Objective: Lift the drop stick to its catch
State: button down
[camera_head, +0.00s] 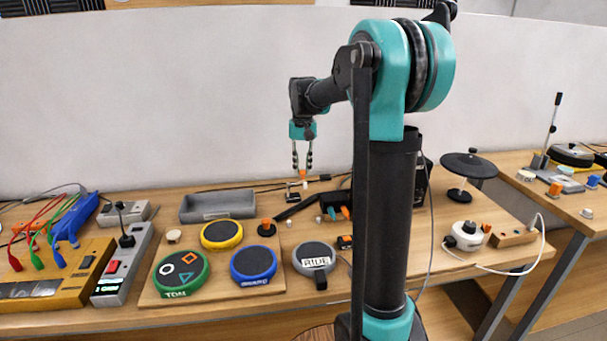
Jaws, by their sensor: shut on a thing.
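The drop stick (295,207) appears to be the black bar behind the pads, slanting up to the right from a small black base with an orange block (267,224). My gripper (302,171) points down above the bar, near its right part. Its fingers are close together around a small pale and orange piece, which seems to belong to the stick. The exact contact is too small to make out. A small dark bracket (292,187) stands just below the fingertips; I cannot tell whether it is the catch.
A grey tray (217,205) stands behind. My upright column hides part of the table right of the gripper. A black disc stand (468,166) is farther right.

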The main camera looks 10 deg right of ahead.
jog(key=shift+w+a+r, duration=0.15)
jog(key=shift+w, duration=0.15)
jog(key=c, duration=1.4)
grip_release()
jog(key=shift+o, duration=0.2)
notch_tip(320, 180, up, 12)
jog(key=shift+s, duration=0.1)
